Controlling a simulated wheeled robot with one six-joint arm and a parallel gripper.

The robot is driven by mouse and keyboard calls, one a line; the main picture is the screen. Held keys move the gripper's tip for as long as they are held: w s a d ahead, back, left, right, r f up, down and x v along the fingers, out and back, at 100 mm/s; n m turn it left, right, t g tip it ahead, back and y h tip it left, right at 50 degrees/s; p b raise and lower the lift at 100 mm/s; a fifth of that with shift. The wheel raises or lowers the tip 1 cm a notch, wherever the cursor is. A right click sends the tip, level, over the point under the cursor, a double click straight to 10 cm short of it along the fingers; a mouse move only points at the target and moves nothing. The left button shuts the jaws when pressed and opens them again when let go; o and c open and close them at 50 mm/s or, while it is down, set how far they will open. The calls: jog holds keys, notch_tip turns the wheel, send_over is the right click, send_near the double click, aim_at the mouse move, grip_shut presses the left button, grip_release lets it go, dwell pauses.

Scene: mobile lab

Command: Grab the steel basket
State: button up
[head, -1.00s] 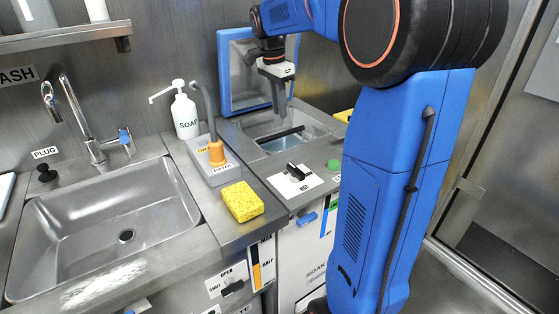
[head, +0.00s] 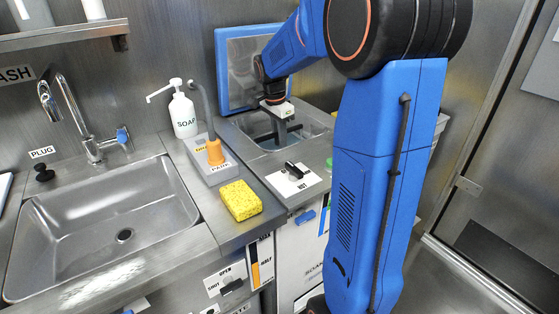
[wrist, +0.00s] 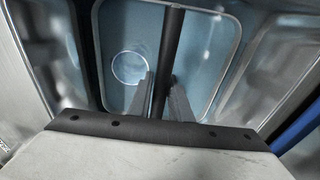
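A dark straight bar (wrist: 173,30), apparently the steel basket's handle, spans the blue-tinted sunken basin (wrist: 210,60) in the wrist view. The basket's own walls are hard to make out there. My gripper (wrist: 162,77) points down with its two fingers on either side of this bar. The fingers are apart, and small gaps seem to show beside the bar.
A raised blue-framed lid (head: 245,75) stands behind the basin. In front are a black switch (head: 294,170) on a white plate and a yellow sponge (head: 240,200). A grey box with an orange-based part (head: 215,153) and a soap bottle (head: 183,115) stand left.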

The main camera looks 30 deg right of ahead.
jog(key=shift+d+f, duration=0.1)
jog(key=shift+f, duration=0.7)
jog(key=shift+r, duration=0.1)
grip_shut()
jog(key=shift+r, duration=0.1)
dwell(0.6)
